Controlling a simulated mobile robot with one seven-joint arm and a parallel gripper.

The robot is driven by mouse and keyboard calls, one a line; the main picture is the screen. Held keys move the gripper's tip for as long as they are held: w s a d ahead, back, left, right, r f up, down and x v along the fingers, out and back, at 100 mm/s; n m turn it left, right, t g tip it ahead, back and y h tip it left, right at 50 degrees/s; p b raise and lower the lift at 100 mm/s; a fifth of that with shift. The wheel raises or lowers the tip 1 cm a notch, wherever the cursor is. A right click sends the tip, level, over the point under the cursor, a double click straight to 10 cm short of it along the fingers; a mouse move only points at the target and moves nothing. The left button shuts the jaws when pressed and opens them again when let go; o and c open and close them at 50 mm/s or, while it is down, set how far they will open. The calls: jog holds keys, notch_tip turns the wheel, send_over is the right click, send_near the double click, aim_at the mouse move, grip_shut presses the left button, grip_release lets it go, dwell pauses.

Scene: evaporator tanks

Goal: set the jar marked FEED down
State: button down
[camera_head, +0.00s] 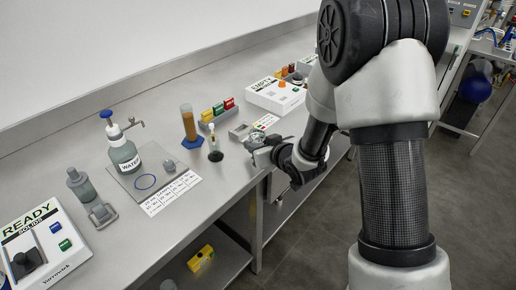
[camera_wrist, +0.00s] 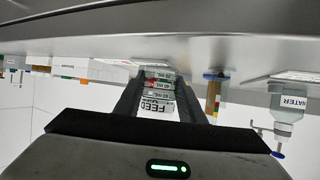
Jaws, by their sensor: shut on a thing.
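The jar marked FEED (camera_wrist: 155,106) is between the two dark fingers of my gripper (camera_wrist: 160,84) in the wrist view. Its white label reads upside down, as that view has the bench at the top.
The WATER bottle (camera_head: 123,155), a printed card (camera_head: 171,195) and a READY box (camera_head: 45,240) are on the left. A white EMPTY box (camera_head: 275,95) is farther back.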

jog(key=shift+f, duration=0.95)
jog(key=shift+f, duration=0.1)
jog(key=shift+f+b, duration=0.15)
jog(key=shift+b, duration=0.2)
jog(key=c, duration=1.2)
grip_release()
jog(key=shift+o, duration=0.2)
